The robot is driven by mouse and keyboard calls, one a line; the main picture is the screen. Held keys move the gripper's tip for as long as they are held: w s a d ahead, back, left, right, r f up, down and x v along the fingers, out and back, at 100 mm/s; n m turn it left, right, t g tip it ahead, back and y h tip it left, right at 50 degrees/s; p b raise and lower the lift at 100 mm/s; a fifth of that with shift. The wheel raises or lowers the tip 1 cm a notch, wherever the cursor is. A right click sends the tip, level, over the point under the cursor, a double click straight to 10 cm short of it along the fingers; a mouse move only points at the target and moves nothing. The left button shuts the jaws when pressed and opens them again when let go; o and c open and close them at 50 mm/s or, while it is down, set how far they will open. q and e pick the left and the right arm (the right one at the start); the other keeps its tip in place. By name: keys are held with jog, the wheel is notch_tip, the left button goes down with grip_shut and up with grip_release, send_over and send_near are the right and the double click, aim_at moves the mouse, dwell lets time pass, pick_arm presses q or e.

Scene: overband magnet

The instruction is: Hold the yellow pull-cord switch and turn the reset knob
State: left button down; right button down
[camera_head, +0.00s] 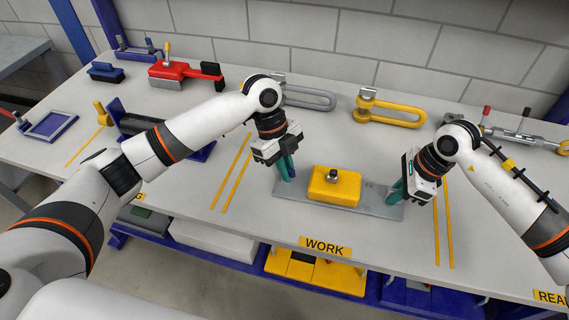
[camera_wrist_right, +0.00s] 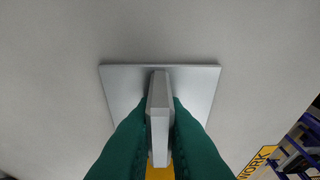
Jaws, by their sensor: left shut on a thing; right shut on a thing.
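The yellow pull-cord switch (camera_head: 334,186) is a box with a small dark and metal knob (camera_head: 332,175) on top. It sits on a long grey base plate (camera_head: 370,206) on the table. My left gripper (camera_head: 285,168) points down at the plate's left end, its teal fingers shut; what lies between them is hidden. My right gripper (camera_head: 396,191) is at the plate's right end. In the right wrist view its green fingers (camera_wrist_right: 160,135) are shut on a grey upright lug (camera_wrist_right: 160,95) of the plate. A bit of the yellow box (camera_wrist_right: 159,172) shows behind the lug.
Yellow tape strips lie on both sides of the plate, and a WORK label (camera_head: 325,246) is on the front edge. A yellow shackle (camera_head: 390,110), a grey shackle (camera_head: 308,97) and a red tool (camera_head: 185,73) lie toward the back. A turnbuckle-like rod (camera_head: 520,137) lies at right.

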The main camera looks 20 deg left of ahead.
pick_arm(q)
jog(key=shift+m+g+y, duration=0.3)
jog(key=shift+m+g, duration=0.1)
jog(key=shift+m, duration=1)
jog(key=shift+m+g, duration=0.3)
jog(key=shift+m, duration=0.8)
jog(key=c, duration=1.4)
grip_release()
